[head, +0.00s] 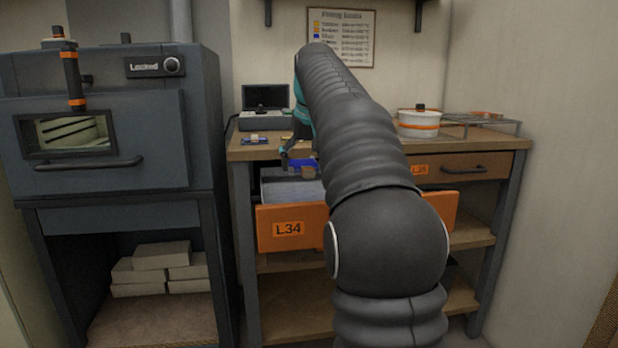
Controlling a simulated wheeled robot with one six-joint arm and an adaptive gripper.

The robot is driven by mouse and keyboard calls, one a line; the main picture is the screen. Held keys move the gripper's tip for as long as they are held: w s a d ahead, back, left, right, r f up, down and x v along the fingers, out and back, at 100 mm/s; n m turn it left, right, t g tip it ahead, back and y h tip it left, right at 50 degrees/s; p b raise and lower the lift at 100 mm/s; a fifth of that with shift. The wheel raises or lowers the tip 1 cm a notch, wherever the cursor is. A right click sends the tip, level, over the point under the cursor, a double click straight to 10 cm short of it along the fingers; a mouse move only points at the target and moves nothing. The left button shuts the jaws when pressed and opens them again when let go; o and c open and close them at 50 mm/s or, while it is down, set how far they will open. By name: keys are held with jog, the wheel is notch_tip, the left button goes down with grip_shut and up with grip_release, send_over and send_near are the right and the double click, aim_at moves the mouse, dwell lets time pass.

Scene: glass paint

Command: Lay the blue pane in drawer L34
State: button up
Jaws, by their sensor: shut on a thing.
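Drawer L34 (274,240) is pulled open below the bench top, its orange front labelled and its pale inside partly showing. My arm covers the right part of this drawer. My gripper (290,157) is over the back of the open drawer, near the bench edge, partly hidden by my arm. It is shut on the blue pane (303,163), a small deep-blue piece seen nearly edge-on. A small brown patch shows just below the pane. I cannot tell whether the pane touches the drawer's inside.
A second drawer (450,168) is closed at right. A kiln (95,120) stands left.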

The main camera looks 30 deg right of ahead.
jog(key=shift+w+d+f, duration=0.25)
jog(key=shift+f, duration=0.3)
jog(key=shift+w+d+f, duration=0.2)
jog(key=shift+w+f, duration=0.05)
jog(key=shift+f, duration=0.3)
notch_tip(320, 180, down, 4)
jog(key=b, duration=0.5)
jog(key=shift+f, duration=0.15)
jog(key=shift+f+b, duration=0.8)
jog(key=shift+f, duration=0.2)
jog(key=shift+s+a, duration=0.1)
jog(key=o, duration=0.9)
jog(key=shift+f, duration=0.1)
notch_tip(320, 180, up, 7)
jog(key=p, duration=0.8)
